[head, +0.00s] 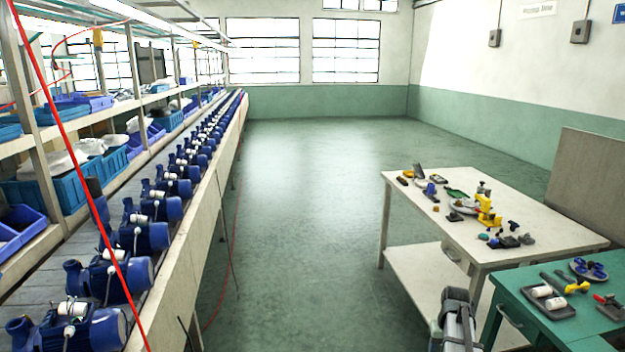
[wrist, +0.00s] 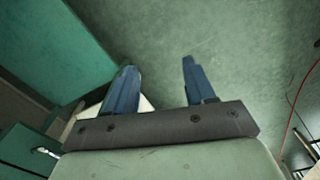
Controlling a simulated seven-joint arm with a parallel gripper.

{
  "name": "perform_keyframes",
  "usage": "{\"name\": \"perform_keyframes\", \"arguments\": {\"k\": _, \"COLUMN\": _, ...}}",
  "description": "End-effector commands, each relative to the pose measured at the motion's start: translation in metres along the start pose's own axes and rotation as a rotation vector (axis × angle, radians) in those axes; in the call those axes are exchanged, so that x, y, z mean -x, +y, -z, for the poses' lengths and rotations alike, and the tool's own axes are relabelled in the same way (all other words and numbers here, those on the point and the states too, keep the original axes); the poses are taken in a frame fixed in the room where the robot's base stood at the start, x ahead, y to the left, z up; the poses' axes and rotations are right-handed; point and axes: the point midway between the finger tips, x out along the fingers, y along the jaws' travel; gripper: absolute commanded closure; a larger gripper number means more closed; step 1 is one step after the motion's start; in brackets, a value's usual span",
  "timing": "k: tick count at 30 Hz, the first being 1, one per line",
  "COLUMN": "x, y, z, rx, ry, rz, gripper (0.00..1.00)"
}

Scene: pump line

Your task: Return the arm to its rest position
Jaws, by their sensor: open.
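My gripper (wrist: 155,88) shows in the wrist view with its two blue fingers spread apart. Nothing is between them; behind them is bare green floor. In the head view, part of my arm (head: 456,320) shows at the bottom, left of the green table; the fingers cannot be made out there.
A green table (head: 530,325) with a tray of white cylinders and tools stands at the lower right. A white table (head: 545,232) with small parts stands behind it. A conveyor (head: 190,235) with several blue pumps runs along the left. The floor (head: 310,200) between is clear.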

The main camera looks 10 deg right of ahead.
Motion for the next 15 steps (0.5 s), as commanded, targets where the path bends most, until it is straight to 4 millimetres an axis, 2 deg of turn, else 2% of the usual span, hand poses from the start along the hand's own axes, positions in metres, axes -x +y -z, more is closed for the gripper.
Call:
{"name": "perform_keyframes", "arguments": {"k": 1, "x": -0.008, "y": -0.025, "z": -0.008, "rx": 0.024, "ry": -0.002, "rz": 0.0, "gripper": 0.46}}
{"name": "perform_keyframes", "arguments": {"k": 3, "x": -0.018, "y": -0.053, "z": -0.015, "rx": 0.049, "ry": -0.002, "rz": 0.0, "gripper": 0.46}}
{"name": "perform_keyframes", "arguments": {"k": 8, "x": -0.038, "y": -0.113, "z": -0.035, "rx": 0.105, "ry": -0.001, "rz": 0.0, "gripper": 0.46}}
{"name": "perform_keyframes", "arguments": {"k": 15, "x": -0.065, "y": -0.195, "z": -0.078, "rx": 0.191, "ry": 0.0, "rz": 0.001, "gripper": 0.46}}
